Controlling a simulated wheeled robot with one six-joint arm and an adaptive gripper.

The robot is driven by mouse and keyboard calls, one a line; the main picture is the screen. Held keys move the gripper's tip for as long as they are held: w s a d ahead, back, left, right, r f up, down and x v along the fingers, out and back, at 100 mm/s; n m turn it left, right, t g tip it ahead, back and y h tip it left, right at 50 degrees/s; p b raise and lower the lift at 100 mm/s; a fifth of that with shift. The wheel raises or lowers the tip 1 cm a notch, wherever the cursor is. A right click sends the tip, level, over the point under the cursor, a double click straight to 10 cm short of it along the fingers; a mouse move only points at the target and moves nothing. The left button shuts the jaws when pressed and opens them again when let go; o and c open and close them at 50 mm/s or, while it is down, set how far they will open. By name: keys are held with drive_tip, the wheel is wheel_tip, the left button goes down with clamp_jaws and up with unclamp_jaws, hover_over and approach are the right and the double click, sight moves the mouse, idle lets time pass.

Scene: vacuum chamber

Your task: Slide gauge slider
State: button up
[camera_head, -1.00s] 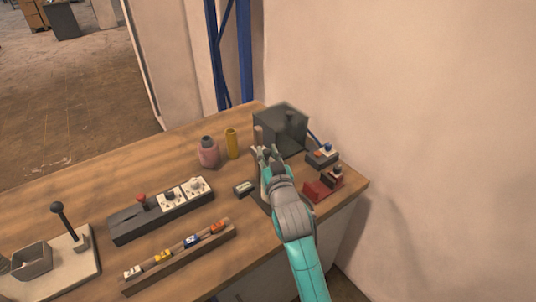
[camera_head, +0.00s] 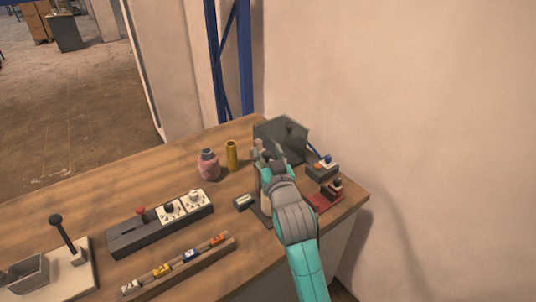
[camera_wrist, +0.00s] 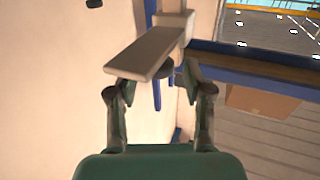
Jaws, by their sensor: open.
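My gripper (camera_head: 264,158) is over the right part of the wooden bench, in front of the dark grey box. In the wrist view the fingers of my gripper (camera_wrist: 152,80) are apart. A flat grey-beige bar (camera_wrist: 150,55) crosses at and beyond the fingertips there, with a pale block at its upper end. I cannot tell whether the fingers touch it. A small dark unit with a pale display (camera_head: 243,201) sits just left of my wrist and may belong to the gauge. My arm hides much of what stands behind it, so I cannot make out the slider surely.
The dark grey box (camera_head: 281,138) stands behind the gripper. A red-based device (camera_head: 327,199) and a small switch unit (camera_head: 322,172) are close on the right. A pink bottle (camera_head: 208,166) and yellow cylinder (camera_head: 232,156) stand left. The bench's right edge and wall are near.

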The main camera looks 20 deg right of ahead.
drive_tip(key=s, duration=1.2)
drive_tip(key=shift+a, duration=0.45)
drive_tip(key=shift+f, duration=0.1)
drive_tip(key=s+f+n+g+y, duration=0.1)
drive_tip(key=s+f+g, duration=0.1)
drive_tip(key=s+f, duration=1.6)
drive_tip(key=s+d+g, duration=0.1)
drive_tip(key=s, duration=2.2)
drive_tip(key=shift+f, duration=0.3)
